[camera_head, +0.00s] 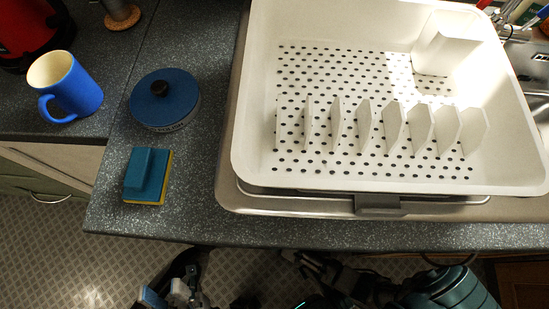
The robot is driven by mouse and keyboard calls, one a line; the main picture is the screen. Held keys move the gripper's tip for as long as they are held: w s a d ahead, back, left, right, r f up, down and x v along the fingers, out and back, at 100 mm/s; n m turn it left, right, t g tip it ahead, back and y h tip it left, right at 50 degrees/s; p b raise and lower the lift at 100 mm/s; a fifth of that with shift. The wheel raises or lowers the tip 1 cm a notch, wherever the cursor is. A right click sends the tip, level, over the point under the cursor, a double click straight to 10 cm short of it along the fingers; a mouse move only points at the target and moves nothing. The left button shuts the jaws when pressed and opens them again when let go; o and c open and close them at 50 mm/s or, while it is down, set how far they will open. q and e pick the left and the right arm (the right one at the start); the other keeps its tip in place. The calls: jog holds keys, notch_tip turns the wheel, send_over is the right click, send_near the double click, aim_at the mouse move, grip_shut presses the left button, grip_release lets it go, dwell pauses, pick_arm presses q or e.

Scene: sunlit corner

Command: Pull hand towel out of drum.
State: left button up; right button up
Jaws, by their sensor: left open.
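No drum and no hand towel show in the head view. My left gripper (175,287) is at the bottom edge, below the counter's front edge and over the floor. It is open and partly cut off by the frame, with nothing seen in it. My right gripper (312,266) is a dark shape low in the middle, in front of the counter, at the end of my teal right arm. Its fingers are too dark to tell open from shut.
A grey speckled counter (210,228) spans the view. On it stand a white dish rack (255,165), a blue mug (75,90), a round blue lid (165,105) and a teal-and-yellow scrubber (147,177). A cabinet with a handle (50,196) is at left. Patterned floor (60,255) shows below.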

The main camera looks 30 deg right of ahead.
jog(key=shift+f, duration=0.2)
dwell(0.3)
jog(key=shift+d, duration=0.1)
grip_shut()
